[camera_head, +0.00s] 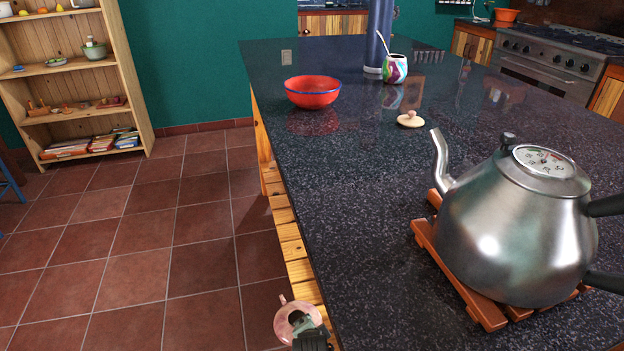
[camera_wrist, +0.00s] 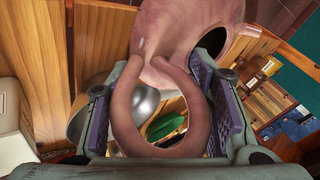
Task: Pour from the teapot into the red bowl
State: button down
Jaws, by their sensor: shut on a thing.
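The red bowl (camera_head: 313,95) with a blue rim stands upright on the dark counter near its far left edge. The pink teapot (camera_head: 290,318) is at the bottom of the head view, beside the counter's left edge. It has no lid on and its top opening shows. In the wrist view the teapot (camera_wrist: 185,30) fills the upper middle, with its looped handle between the two fingers. My gripper (camera_head: 313,340) is shut on that handle; it also shows in the wrist view (camera_wrist: 165,95). Most of my arm is out of view.
A large steel kettle (camera_head: 515,230) sits on a wooden trivet (camera_head: 487,316) at the counter's near right. A beige knobbed lid (camera_head: 411,119) lies mid-counter. A colourful cup (camera_head: 396,69) and a dark blue cylinder (camera_head: 378,35) stand behind.

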aim_at(312, 94)
jog(key=i+j, duration=0.15)
jog(key=j, duration=0.4)
jog(key=i+j, duration=0.15)
jog(key=j, duration=0.4)
jog(key=i+j+z, duration=0.1)
jog(key=j, duration=0.45)
jog(key=i+j, duration=0.15)
jog(key=j, duration=0.4)
jog(key=i+j+z, duration=0.1)
jog(key=j, duration=0.5)
jog(key=i+j, duration=0.15)
jog(key=j, duration=0.4)
jog(key=i+j, duration=0.1)
jog(key=j, duration=0.45)
